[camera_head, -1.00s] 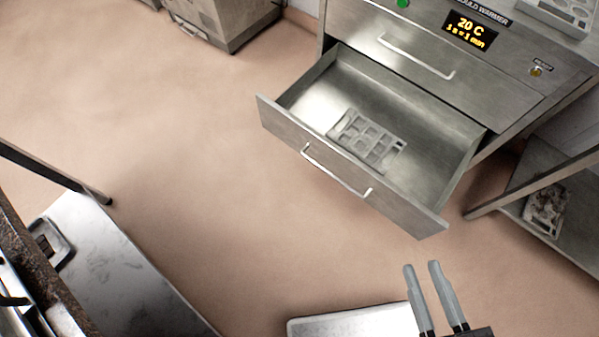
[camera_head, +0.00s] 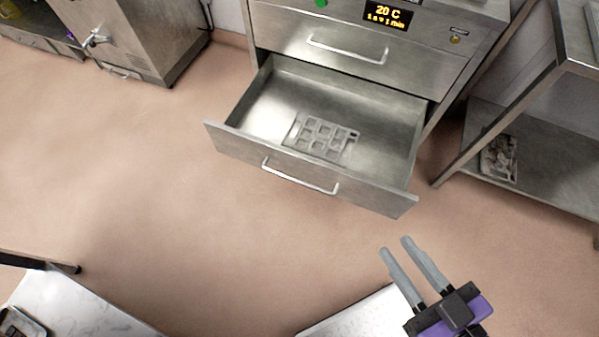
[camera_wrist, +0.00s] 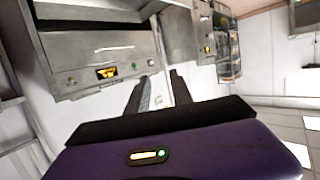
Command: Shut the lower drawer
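The lower drawer (camera_head: 235,146) of the steel mould warmer is pulled well out in the head view. A bar handle (camera_head: 300,178) runs along its front. A grey mould tray (camera_head: 322,138) with several cavities lies inside it. The upper drawer (camera_head: 345,50) above it is shut. My gripper (camera_head: 396,245) is in front of and below the drawer's right front corner, apart from it. Its two grey fingers are spaced apart with nothing between them. In the wrist view the fingers (camera_wrist: 158,92) point toward the warmer (camera_wrist: 90,60); the lower drawer is hard to make out there.
A steel shelf table (camera_head: 530,180) with a mould on its lower shelf stands right of the warmer. A steel cabinet (camera_head: 140,40) stands at the back left. A pale tabletop (camera_head: 70,310) is at the lower left. The floor before the drawer is clear.

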